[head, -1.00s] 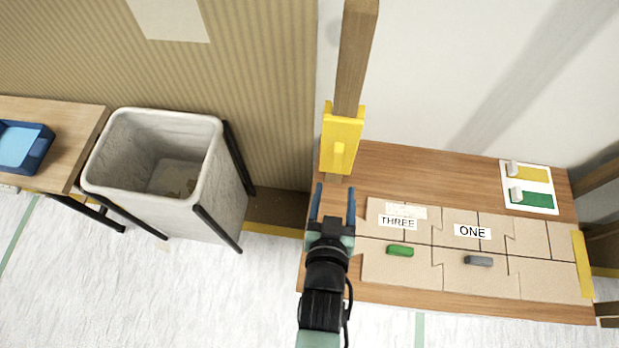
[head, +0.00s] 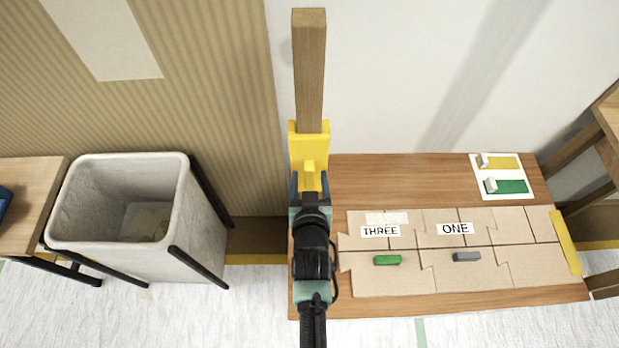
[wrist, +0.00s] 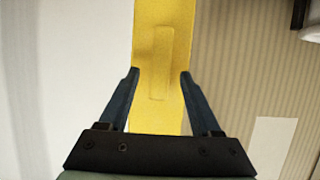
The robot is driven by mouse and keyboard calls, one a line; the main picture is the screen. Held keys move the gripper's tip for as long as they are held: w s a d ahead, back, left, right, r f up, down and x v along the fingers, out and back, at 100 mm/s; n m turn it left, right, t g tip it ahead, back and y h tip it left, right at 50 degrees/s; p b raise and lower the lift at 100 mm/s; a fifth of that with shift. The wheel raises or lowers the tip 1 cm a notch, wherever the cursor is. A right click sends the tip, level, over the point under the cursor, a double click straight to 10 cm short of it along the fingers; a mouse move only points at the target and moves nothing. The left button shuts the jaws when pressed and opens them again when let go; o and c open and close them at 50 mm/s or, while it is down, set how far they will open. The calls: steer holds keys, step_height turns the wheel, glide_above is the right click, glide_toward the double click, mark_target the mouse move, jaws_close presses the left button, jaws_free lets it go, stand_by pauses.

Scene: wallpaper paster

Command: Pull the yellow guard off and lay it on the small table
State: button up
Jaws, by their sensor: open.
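The yellow guard (head: 310,143) sits around the lower part of an upright wooden post (head: 310,70) at the back edge of the wooden table. A raised yellow handle bar stands out from its front. My gripper (head: 310,180) is open right in front of the guard, and its fingers hide part of the guard's lower half in the head view. In the wrist view the guard (wrist: 163,30) and its handle (wrist: 159,62) show ahead, with the handle lined up between the open fingertips (wrist: 160,75). I cannot tell whether the fingers touch the guard.
The wooden table (head: 400,175) bears cardboard panels with labels THREE and ONE, a green block (head: 387,260) and a grey block (head: 466,257). A white bin (head: 130,220) stands left. A small table (head: 30,215) with a blue tray is at the far left.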

steer(key=shift+w+f, duration=0.1)
steer(key=shift+w, duration=0.2)
jaws_close()
stand_by(0.5)
